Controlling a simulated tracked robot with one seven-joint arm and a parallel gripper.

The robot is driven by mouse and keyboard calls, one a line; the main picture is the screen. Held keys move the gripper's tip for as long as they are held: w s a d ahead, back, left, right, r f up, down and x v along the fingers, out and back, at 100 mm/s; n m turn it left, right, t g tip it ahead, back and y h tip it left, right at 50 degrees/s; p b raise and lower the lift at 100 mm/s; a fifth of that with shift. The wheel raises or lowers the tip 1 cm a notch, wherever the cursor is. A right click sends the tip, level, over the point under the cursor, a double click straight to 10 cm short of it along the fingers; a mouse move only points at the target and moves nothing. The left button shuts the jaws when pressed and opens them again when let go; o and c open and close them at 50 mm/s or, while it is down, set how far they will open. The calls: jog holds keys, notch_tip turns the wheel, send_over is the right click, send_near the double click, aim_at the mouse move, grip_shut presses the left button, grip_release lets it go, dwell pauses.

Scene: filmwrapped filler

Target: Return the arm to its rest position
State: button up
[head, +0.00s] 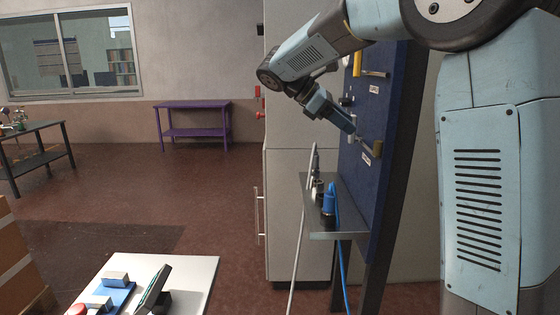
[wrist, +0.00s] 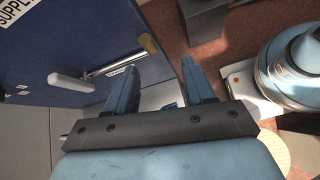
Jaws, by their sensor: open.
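My arm reaches in from the right in the head view, bent at the elbow and pointing down and right. My gripper (head: 345,121) is beside the blue panel, near a lever with a tan knob. In the wrist view my gripper (wrist: 163,87) has its two blue fingers apart, with nothing between them. The lever (wrist: 105,67) with its tan end lies just left of the fingers in that view. I cannot tell whether a finger touches it.
The blue panel (head: 375,200) carries several labelled fittings. A grey shelf (head: 335,236) below holds blue and grey connectors with hoses. A white table (head: 195,285) stands at the front left, a purple table (head: 195,106) at the back. The floor between is open.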

jog(key=s+d+f+m+t+y, duration=0.2)
jog(key=s+m, duration=0.3)
jog(key=s, duration=0.4)
jog(key=s+d+f+m+t+y, duration=0.1)
jog(key=s+d+f+m+y, duration=0.2)
jog(key=s, duration=0.6)
jog(key=s+d+f+m+t+y, duration=0.2)
jog(key=s+f+m+y, duration=0.3)
jog(key=s, duration=0.5)
jog(key=m, duration=0.2)
jog(key=shift+d+f+m+t+y, duration=0.2)
jog(key=shift+m+t+y, duration=0.1)
jog(key=shift+m, duration=0.1)
